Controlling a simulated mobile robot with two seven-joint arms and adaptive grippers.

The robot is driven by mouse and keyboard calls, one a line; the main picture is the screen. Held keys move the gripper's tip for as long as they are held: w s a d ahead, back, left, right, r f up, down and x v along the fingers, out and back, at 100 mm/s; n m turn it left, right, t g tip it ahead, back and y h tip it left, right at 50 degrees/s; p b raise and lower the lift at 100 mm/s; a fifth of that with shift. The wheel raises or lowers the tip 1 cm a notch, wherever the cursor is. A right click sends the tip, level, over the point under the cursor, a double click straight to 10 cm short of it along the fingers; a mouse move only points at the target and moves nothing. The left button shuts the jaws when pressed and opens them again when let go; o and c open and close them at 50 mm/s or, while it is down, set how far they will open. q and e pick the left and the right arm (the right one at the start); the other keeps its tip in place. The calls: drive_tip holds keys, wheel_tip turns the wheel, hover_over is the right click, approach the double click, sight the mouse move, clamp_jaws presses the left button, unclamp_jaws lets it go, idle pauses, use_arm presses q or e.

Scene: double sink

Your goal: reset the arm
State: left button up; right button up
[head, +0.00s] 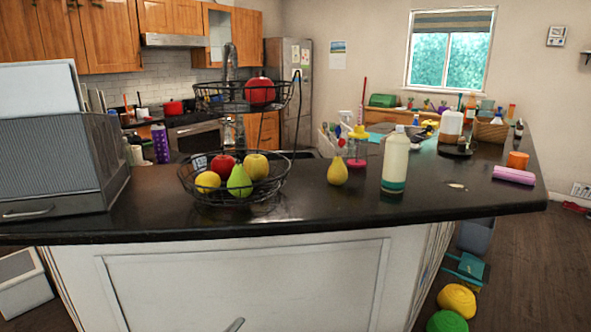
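Neither of my grippers can be made out in the head view, and no arm is seen over the counter. A small grey shape (235,325) shows at the bottom edge in front of the white cabinet panel; I cannot tell what it is. The dark counter (300,213) runs across the view in front of me.
A two-tier wire fruit basket (240,200) stands mid-counter. Right of it are a yellow pear (337,171) and a cream bottle (395,163). A grey file organizer (50,165) stands at left. A pink roll (514,175) lies at right. Yellow (457,300) and green balls (447,322) lie on the floor.

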use_arm(q)
drive_tip(key=s+a+f+n+g+y, duration=0.3)
drive_tip(key=s+a+f+n, duration=0.2)
drive_tip(key=s+f, duration=0.3)
drive_tip(key=s+a+f+n+g+y, duration=0.3)
drive_tip(key=s+f, duration=0.6)
drive_tip(key=f, duration=0.7)
drive_tip(key=a+n, duration=0.2)
drive_tip(key=shift+s+a+f, duration=0.15)
drive_tip(key=shift+s+a, duration=0.1)
drive_tip(key=shift+a, duration=0.1)
